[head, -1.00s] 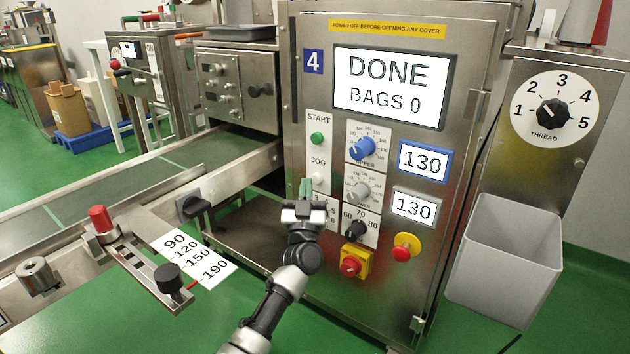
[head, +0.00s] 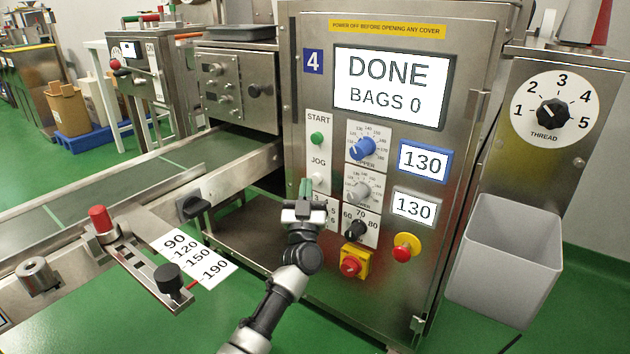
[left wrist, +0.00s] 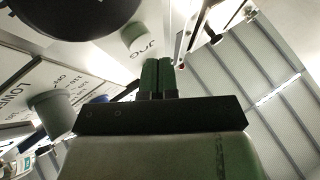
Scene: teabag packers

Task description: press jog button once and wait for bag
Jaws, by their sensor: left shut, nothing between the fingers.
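The white jog button (head: 317,179) sits under the JOG label on the machine's front panel (head: 318,110), below the green start button (head: 317,138). My left gripper (head: 305,186) is just below and left of the jog button, shut and empty, its green fingertips pointing up. In the left wrist view the shut green fingers (left wrist: 157,74) are near the jog button (left wrist: 134,37) and its label; I cannot tell whether they touch. The screen (head: 390,88) reads DONE, BAGS 0. No bag is visible. My right gripper is not in view.
Knobs (head: 361,148) and two displays reading 130 (head: 423,161) are right of the buttons. A red emergency stop (head: 405,247) and red switch (head: 351,265) sit lower. A grey bin (head: 505,260) hangs at right. A conveyor (head: 120,190) runs at left.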

